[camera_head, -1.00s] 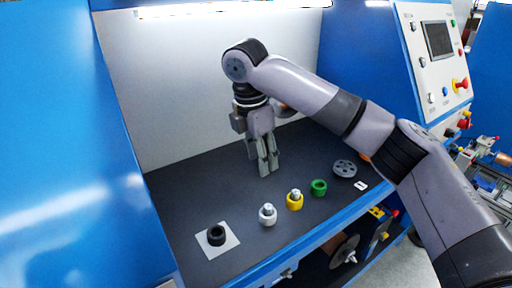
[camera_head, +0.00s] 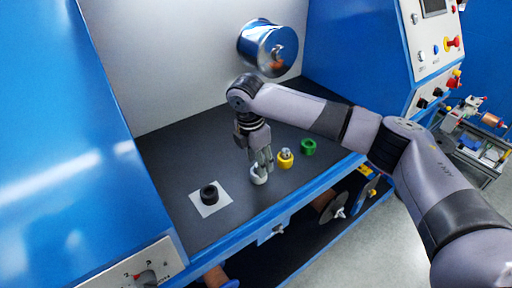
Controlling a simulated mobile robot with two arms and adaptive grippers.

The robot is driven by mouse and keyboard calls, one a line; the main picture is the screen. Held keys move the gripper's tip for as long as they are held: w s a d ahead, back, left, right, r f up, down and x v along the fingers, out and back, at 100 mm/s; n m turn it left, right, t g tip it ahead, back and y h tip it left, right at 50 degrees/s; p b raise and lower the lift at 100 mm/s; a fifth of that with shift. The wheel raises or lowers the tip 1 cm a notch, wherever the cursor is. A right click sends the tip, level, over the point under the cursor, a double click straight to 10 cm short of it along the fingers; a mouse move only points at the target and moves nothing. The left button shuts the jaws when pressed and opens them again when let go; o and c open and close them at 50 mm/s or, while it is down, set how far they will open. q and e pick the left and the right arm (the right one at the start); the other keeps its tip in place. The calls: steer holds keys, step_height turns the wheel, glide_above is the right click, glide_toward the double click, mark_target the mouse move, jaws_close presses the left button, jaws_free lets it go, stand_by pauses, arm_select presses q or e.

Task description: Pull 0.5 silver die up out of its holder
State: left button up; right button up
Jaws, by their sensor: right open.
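Several small round holders stand in a row on the dark machine floor (camera_head: 185,160). My right gripper (camera_head: 261,169) points down over the white holder (camera_head: 257,180), fingers open and low at its top. The silver die that stood in this holder is now hidden by the fingers. I cannot tell whether they touch it. The yellow holder (camera_head: 286,162) just right of the gripper has a silver die (camera_head: 286,152) in it. I cannot read any size marking. My left gripper is not in view.
A green holder (camera_head: 308,147) stands right of the yellow one. A black holder (camera_head: 209,193) sits on a white square (camera_head: 211,205) at the left. A shiny cylinder (camera_head: 269,46) sticks out of the back wall. The blue front edge (camera_head: 290,201) runs close to the holders.

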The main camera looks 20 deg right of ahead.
steer(key=shift+f, duration=0.55)
steer(key=shift+c, duration=0.6)
jaws_close()
